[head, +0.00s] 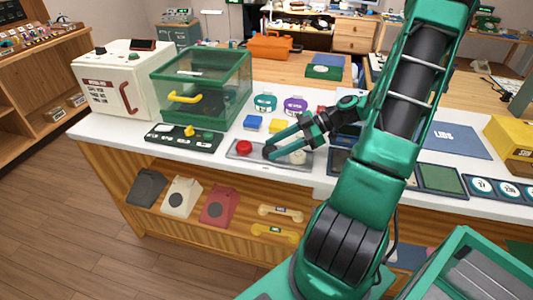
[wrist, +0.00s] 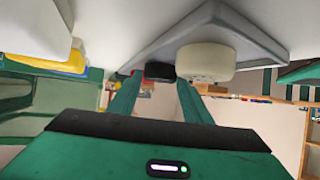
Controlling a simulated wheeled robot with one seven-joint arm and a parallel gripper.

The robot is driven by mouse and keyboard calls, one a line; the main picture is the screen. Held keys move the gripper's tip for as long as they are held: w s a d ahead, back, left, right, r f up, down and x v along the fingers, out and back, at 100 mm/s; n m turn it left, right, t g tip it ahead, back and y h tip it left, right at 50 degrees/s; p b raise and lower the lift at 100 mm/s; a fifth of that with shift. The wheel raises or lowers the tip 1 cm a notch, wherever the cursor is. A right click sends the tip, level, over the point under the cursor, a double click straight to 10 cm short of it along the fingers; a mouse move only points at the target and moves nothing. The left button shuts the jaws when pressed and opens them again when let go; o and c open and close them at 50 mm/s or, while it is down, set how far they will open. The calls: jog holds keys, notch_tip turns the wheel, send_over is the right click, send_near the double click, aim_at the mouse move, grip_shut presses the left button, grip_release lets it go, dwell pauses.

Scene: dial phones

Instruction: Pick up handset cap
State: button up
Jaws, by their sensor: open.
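A grey tray (head: 233,154) on the white counter holds round caps. A red cap (head: 243,147) sits at its left and a cream cap (head: 298,157) at its right. The wrist view shows the cream cap (wrist: 205,62) on the right and a black cap (wrist: 160,71) beside it. I cannot tell which cap the task means. My gripper (head: 271,145) is low over the tray, between the red and cream caps. Its fingers (wrist: 158,88) are apart, with the black cap seen between their tips. I cannot tell whether they touch it. My fingers partly hide the tray's middle.
A dark panel with a yellow knob (head: 189,131) lies left of the tray. Blue (head: 252,122) and yellow (head: 277,126) blocks stand behind it. A green clear-walled box (head: 200,88) and a white machine (head: 115,85) stand back left. Phone parts lie on the shelf below.

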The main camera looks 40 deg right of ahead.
jog(key=shift+w+a+f, duration=0.1)
jog(key=shift+a, duration=0.05)
jog(key=c, duration=0.7)
jog(key=shift+r, duration=0.65)
jog(key=r, duration=0.3)
jog(key=shift+s+a+r, duration=0.3)
jog(key=shift+s+a, duration=0.05)
jog(key=shift+a, duration=0.05)
jog(key=s+a+r, duration=0.6)
jog(key=a, duration=0.2)
jog(key=shift+s, duration=0.2)
